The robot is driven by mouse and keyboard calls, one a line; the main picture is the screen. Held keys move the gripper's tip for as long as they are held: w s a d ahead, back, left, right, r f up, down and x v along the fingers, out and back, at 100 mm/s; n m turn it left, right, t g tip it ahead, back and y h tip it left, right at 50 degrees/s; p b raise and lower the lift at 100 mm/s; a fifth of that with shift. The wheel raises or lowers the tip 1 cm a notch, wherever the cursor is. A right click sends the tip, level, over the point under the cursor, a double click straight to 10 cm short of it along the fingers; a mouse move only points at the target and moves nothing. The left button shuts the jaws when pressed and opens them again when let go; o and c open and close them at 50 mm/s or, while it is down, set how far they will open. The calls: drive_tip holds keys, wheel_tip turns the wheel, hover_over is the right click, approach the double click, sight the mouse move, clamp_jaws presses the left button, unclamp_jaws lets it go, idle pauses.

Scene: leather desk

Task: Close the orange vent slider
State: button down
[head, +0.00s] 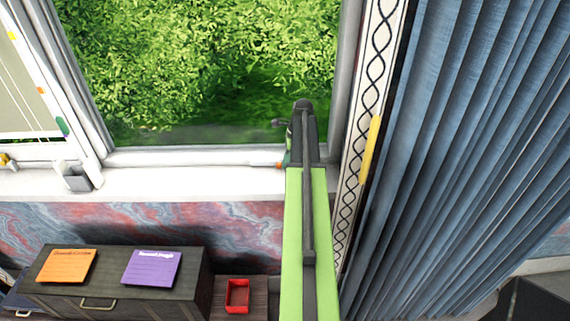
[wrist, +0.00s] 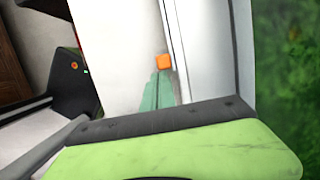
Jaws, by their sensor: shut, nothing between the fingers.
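The orange vent slider (wrist: 162,62) shows in the wrist view as a small orange block on the white window frame, beside a long groove. In the head view a small orange spot (head: 280,164) shows low on the window frame, just left of my arm. My gripper (wrist: 160,76) has teal fingers, shut together and empty, with their tips right at the slider's near edge. I cannot tell whether they touch it. In the head view my gripper (head: 286,158) is mostly hidden by my green arm, as is part of the frame around the slider.
The white sill (head: 200,185) is clear left of my arm, up to a grey holder (head: 76,179). Below stand a dark box (head: 110,288) with an orange and a purple note, and a red tray (head: 229,296). A blue curtain (head: 460,150) hangs close on the right.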

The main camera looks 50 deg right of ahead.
drive_tip(key=p+v, duration=0.8)
drive_tip(key=v, duration=0.1)
drive_tip(key=shift+s+r, duration=0.25)
drive_tip(key=shift+r, duration=0.1)
drive_tip(key=shift+a+f, duration=0.1)
drive_tip(key=w+a+f+n+b, duration=0.15)
drive_tip(key=w+a, duration=0.35)
drive_tip(key=a, duration=0.5)
drive_tip(key=w+a+f+n+g, duration=0.1)
drive_tip(key=w+a+n, duration=0.1)
drive_tip(key=w+a, duration=0.5)
drive_tip(key=w+a+f+n+b, duration=0.1)
drive_tip(key=w+a+n, duration=0.15)
drive_tip(key=a, duration=0.95)
drive_tip(key=s+a+f+n+g+b, duration=0.2)
drive_tip(key=a+n, duration=0.7)
drive_tip(key=a, duration=1.4)
drive_tip(key=s+a+n+t+h, duration=0.1)
drive_tip(key=s+a+n+h, duration=0.1)
drive_tip(key=s+n, duration=0.5)
drive_tip(key=n, duration=0.5)
drive_tip(key=shift+s+a+f+n, duration=0.15)
drive_tip(key=shift+s+a+n, duration=0.1)
drive_tip(key=shift+n, duration=0.05)
